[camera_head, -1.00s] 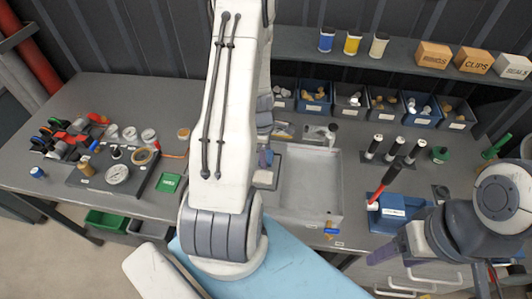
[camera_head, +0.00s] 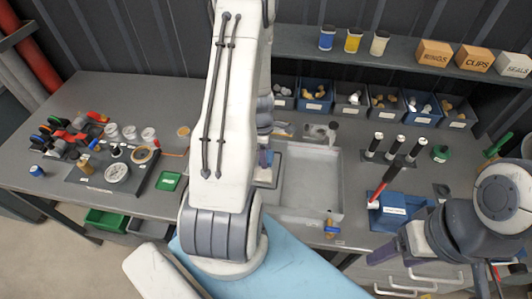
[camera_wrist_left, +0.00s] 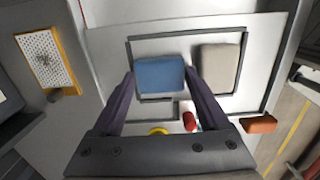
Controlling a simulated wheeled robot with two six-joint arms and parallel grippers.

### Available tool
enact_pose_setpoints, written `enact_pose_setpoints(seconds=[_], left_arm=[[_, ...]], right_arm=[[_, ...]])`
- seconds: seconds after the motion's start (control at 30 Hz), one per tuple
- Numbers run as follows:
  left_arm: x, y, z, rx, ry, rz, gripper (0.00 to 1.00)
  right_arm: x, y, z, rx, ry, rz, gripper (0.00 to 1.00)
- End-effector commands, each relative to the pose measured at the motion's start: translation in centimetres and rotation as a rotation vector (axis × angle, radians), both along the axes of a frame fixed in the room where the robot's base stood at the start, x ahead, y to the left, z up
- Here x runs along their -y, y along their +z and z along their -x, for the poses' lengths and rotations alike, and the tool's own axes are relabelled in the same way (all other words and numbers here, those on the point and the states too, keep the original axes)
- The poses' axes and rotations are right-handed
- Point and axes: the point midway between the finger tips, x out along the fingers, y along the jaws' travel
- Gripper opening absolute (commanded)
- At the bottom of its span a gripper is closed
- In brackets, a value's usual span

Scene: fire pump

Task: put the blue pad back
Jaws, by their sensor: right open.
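The blue pad (camera_wrist_left: 160,77) is in the left wrist view, between the fingertips of my left gripper (camera_wrist_left: 160,72). The fingertips meet its two side edges, and the gripper looks shut on it. The pad is over the left part of a dark-edged frame (camera_wrist_left: 187,36), beside a grey pad (camera_wrist_left: 217,70). I cannot tell whether it rests on the surface. In the head view my left arm hides most of this spot. My right gripper (camera_head: 382,254) is open and empty, low at the right near the bench's front edge.
A grey tray (camera_head: 333,185) lies mid-bench. A blue block (camera_head: 395,203) with a red-handled tool and several dark cylinders stand to its right. Gauges and small parts crowd the left.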

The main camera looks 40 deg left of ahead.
Motion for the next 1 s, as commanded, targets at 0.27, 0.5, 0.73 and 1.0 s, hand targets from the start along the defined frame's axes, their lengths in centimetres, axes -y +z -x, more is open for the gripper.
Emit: enact_pose_setpoints(seconds=[0.27,0.5,0.73,1.0], left_arm=[[-0.1,2.3,0.0,0.001,-0.001,0.001,0.89],[-0.4,7.8,0.2,0.003,-0.001,-0.003,0.89],[-0.7,11.6,0.4,0.002,0.001,-0.001,0.89],[-0.7,13.0,0.6,-0.003,0.0,0.001,0.89]], right_arm=[[0.0,0.8,0.0,0.0,0.002,0.0,0.68],[0.0,0.6,0.0,0.0,0.002,0.0,0.68],[0.0,0.3,0.0,0.0,0.001,0.0,0.68],[0.0,0.2,0.0,0.0,0.0,0.0,0.68]])
